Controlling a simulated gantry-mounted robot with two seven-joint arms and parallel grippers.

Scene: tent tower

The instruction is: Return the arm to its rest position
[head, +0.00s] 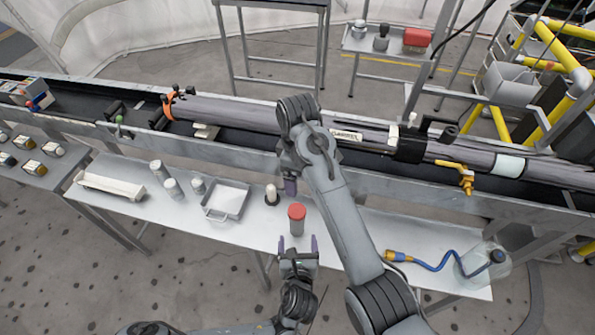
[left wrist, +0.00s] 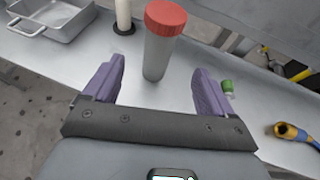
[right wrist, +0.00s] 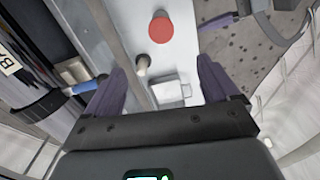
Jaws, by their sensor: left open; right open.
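My left gripper (head: 298,245) is open and empty at the front edge of the white table. Its purple fingers (left wrist: 157,85) point toward a clear cylinder with a red cap (left wrist: 163,40), which stands upright just beyond them, apart from them. The red-capped cylinder also shows in the head view (head: 297,217). My right arm reaches over the table from the lower right. Its gripper (head: 290,186) is above the table's back edge, mostly hidden by the arm in the head view. In the right wrist view its fingers (right wrist: 172,85) are open with nothing held between them.
A grey tray (head: 226,200), white cylinders (head: 172,188) and a long white holder (head: 110,185) lie left on the table. A blue hose (head: 432,264) and clear jug (head: 484,262) lie right. A long grey tube (head: 240,112) lies along the rail behind.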

